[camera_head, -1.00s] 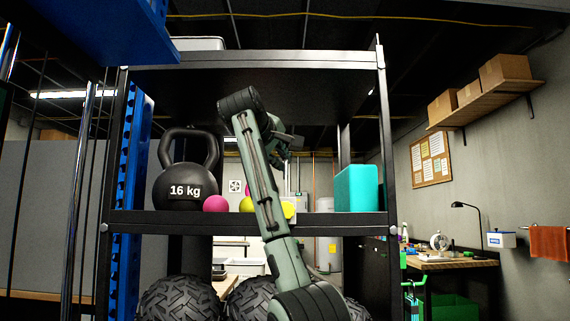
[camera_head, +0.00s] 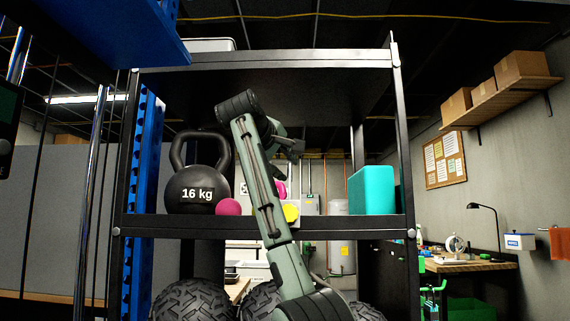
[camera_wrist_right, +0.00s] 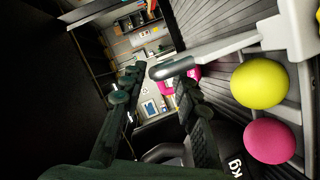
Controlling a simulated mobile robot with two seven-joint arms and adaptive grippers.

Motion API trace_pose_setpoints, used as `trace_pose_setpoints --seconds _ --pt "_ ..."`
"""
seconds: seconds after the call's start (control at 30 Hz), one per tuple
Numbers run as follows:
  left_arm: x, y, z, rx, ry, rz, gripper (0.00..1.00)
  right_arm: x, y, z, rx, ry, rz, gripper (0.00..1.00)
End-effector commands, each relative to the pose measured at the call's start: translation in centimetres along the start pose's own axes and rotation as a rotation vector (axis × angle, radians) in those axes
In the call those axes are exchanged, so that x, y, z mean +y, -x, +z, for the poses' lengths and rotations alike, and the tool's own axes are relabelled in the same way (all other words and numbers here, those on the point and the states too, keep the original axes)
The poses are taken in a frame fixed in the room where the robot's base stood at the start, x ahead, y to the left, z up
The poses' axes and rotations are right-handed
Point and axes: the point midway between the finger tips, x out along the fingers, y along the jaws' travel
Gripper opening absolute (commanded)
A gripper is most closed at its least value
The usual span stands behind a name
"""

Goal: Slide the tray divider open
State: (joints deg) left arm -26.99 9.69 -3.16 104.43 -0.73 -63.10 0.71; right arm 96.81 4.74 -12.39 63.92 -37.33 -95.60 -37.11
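A pale grey bar (camera_wrist_right: 205,56) with a rounded darker end juts from a white block (camera_wrist_right: 296,28) in the right wrist view. It may be the divider or its handle; I cannot tell for sure. No tray is clear in the head view. My right gripper (camera_wrist_right: 158,84) has its fingers spread, with the bar's end close to the fingertips and no clear contact. In the head view my right gripper (camera_head: 291,148) is above the middle shelf, partly hidden by its own arm. A yellow ball (camera_wrist_right: 260,81) and a pink ball (camera_wrist_right: 269,140) lie beside the bar. My left gripper is out of view.
The black shelf (camera_head: 350,226) bears a 16 kg kettlebell (camera_head: 197,190) left of my arm and a teal block (camera_head: 372,190) at right. Tyres (camera_head: 195,298) stand below. The shelf's upright posts (camera_head: 405,150) and upper board (camera_head: 270,60) frame the space around my arm.

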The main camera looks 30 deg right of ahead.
Motion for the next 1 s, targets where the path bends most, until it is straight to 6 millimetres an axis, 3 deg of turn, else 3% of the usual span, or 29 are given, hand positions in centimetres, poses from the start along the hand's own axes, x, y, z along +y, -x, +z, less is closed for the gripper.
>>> trace_pose_setpoints --seconds 0.37,0.8,1.0 --pt "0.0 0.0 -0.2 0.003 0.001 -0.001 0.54 0.4 1.2 -0.2 0.006 -0.004 0.007 0.31" --pt "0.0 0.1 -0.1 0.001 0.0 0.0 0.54 0.3 9.9 -0.1 0.005 -0.003 0.005 0.31" --pt "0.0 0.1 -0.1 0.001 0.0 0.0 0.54 0.3 11.9 0.0 0.004 -0.004 0.004 0.31"
